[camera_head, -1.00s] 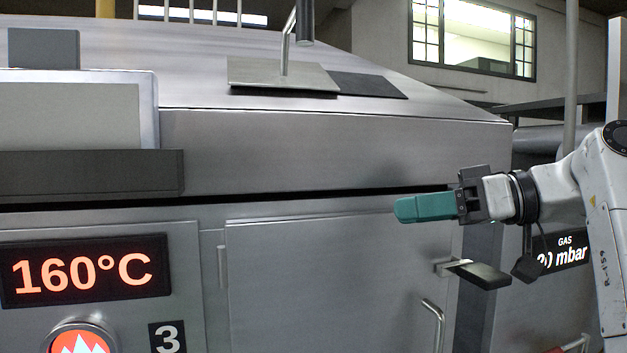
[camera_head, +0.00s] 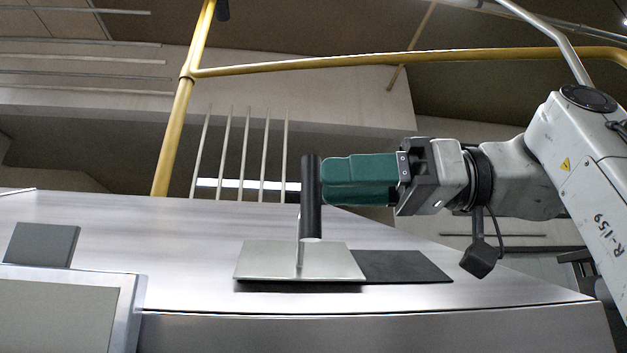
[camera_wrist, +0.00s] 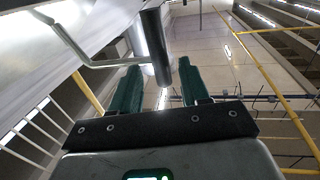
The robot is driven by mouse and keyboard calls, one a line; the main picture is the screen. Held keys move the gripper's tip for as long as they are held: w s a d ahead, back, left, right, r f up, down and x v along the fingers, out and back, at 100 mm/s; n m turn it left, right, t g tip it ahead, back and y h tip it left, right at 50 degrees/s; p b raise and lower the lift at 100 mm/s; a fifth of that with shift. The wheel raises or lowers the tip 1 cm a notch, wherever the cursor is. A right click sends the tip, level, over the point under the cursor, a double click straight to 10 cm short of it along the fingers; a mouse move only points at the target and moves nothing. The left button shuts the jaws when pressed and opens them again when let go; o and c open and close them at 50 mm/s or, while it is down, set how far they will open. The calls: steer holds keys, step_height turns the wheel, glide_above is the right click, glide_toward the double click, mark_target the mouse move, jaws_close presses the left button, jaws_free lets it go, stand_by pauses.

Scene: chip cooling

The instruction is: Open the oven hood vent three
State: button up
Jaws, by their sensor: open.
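The vent is a flat metal plate (camera_head: 290,262) on the sloped top of the oven hood (camera_head: 150,235). A thin bent rod rises from it to an upright black cylindrical handle (camera_head: 311,210). A flat dark rectangle (camera_head: 405,267) lies right beside the plate; I cannot tell whether it is an opening or a panel. My gripper (camera_head: 328,181) has green fingers and is at the handle's upper part, reaching in from the right. In the wrist view the black handle (camera_wrist: 154,38) stands between the two open, spread fingers, nearer their tips. Contact is not clear.
A grey block (camera_head: 42,244) and a framed panel (camera_head: 60,315) are at the lower left of the hood. A yellow pipe (camera_head: 177,130) and white vertical bars (camera_head: 245,160) are behind. The space above the hood around the handle looks clear.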

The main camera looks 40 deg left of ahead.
mark_target(312, 183)
steer(key=shift+x, duration=2.05)
jaws_close()
steer(key=shift+d, duration=0.1)
